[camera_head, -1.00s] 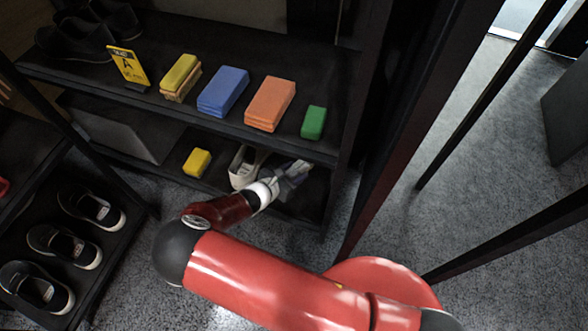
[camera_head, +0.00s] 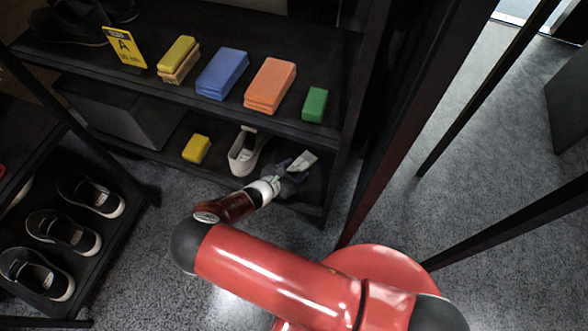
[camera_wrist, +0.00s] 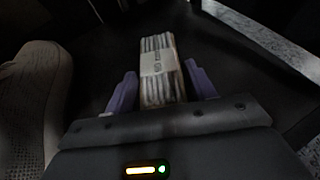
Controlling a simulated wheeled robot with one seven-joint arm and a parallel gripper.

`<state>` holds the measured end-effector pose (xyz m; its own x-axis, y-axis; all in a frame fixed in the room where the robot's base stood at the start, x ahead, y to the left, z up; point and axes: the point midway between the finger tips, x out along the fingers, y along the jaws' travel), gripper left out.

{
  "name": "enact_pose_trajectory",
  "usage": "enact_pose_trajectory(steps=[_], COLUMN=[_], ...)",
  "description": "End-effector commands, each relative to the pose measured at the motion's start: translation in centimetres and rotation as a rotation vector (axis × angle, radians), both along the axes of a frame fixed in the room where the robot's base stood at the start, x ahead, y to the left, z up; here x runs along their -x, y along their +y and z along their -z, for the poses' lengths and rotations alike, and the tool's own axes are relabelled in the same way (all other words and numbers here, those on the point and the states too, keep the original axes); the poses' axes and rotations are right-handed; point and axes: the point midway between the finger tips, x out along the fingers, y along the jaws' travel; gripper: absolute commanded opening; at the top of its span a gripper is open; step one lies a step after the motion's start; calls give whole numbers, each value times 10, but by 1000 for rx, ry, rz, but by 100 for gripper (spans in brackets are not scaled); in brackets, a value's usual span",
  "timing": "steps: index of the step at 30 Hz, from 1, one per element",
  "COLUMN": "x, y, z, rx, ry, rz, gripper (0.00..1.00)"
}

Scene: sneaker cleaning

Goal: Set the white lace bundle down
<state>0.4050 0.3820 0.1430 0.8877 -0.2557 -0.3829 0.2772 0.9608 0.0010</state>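The white lace bundle (camera_wrist: 160,68), wrapped with a paper band, lies between the two purple fingers of my gripper (camera_wrist: 160,68) in the wrist view. Narrow dark gaps show between the bundle and both fingers, so my gripper looks open around it. In the head view the bundle (camera_head: 303,161) is at the right end of the lower shelf (camera_head: 222,172), just beyond my gripper (camera_head: 293,170). It appears to rest on the dark shelf surface, though its underside is hidden.
A white shoe (camera_head: 243,155) stands left of my gripper, also at the left edge of the wrist view (camera_wrist: 35,105). A yellow block (camera_head: 196,149) lies farther left. The upper shelf holds blue (camera_head: 222,73), orange (camera_head: 270,85) and green (camera_head: 315,104) blocks. A rack post (camera_head: 345,130) stands close on the right.

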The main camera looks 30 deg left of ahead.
Motion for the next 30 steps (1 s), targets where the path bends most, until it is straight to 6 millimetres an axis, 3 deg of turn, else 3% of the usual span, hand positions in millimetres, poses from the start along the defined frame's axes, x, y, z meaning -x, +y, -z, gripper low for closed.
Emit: enact_pose_trajectory(steps=[3, 14, 30], x=[0, 4, 94], y=[0, 2, 28], z=[0, -5, -43], rx=[0, -2, -1], ry=[0, 0, 1], rz=[0, -1, -1], gripper=[68, 68, 68])
